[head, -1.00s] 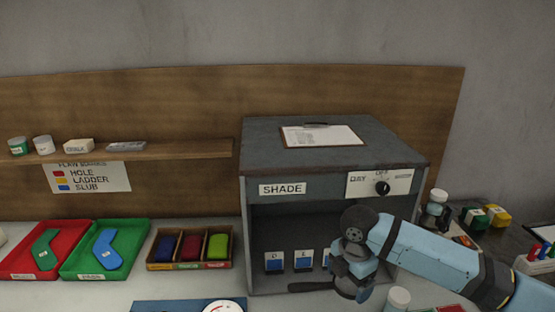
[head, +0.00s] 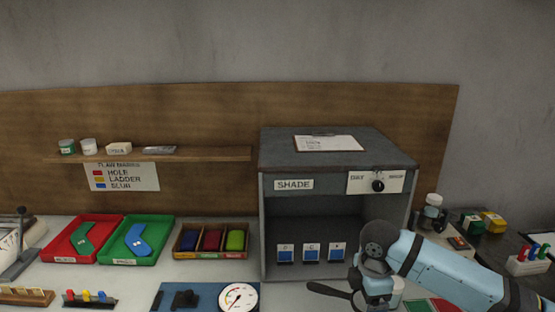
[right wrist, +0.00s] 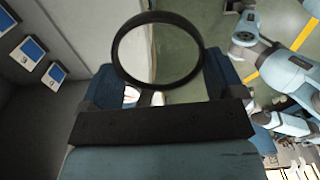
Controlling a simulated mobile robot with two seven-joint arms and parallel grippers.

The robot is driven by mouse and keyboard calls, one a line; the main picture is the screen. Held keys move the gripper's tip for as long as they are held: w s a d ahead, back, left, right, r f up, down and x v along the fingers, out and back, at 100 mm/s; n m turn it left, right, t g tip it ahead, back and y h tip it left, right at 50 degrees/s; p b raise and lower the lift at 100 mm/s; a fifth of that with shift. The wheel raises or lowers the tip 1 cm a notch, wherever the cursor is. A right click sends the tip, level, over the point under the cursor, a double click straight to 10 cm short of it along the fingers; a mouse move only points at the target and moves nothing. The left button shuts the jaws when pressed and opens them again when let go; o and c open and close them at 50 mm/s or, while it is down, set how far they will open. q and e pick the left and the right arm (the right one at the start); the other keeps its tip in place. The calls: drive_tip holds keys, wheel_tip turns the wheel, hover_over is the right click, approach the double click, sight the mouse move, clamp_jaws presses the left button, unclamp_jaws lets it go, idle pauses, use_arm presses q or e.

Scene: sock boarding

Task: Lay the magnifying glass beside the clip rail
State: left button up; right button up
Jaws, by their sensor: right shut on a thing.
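My right gripper (head: 372,292) is at the front right corner of the grey SHADE cabinet. It is shut on the magnifying glass, whose dark handle (head: 328,289) sticks out to the left. In the right wrist view the round black rim (right wrist: 198,52) stands just beyond my right gripper's fingers (right wrist: 160,98).
The SHADE cabinet (head: 293,184) stands behind my right gripper. A blue board with a dial gauge (head: 238,298) lies at the front. Red (head: 57,253) and green (head: 155,253) trays and a divided wooden box (head: 187,253) line the left. A wooden rack (head: 25,296) is left of the clips.

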drive_tip(key=d+r+m+p, duration=0.1)
drive_tip(key=r+m, duration=0.1)
drive_tip(key=m, duration=0.3)
drive_tip(key=d+r+m+p, duration=0.1)
drive_tip(key=r+m+p, duration=0.1)
drive_tip(key=m, duration=0.3)
drive_tip(key=w+d+r+m+p, duration=0.1)
drive_tip(key=r+m+p, duration=0.1)
drive_tip(key=r+m, duration=0.2)
drive_tip(key=shift+w+d+r+m, duration=0.1)
drive_tip(key=shift+d+m, duration=0.25)
drive_tip(key=shift+m, duration=0.35)
drive_tip(key=m, duration=0.1)
drive_tip(key=r+m, duration=0.1)
drive_tip(key=m, duration=0.1)
drive_tip(key=shift+d+r+m+p, duration=0.2)
drive_tip(key=shift+d+m+p, duration=0.1)
drive_tip(key=shift+d+p, duration=0.05)
drive_tip(key=shift+f, duration=0.1)
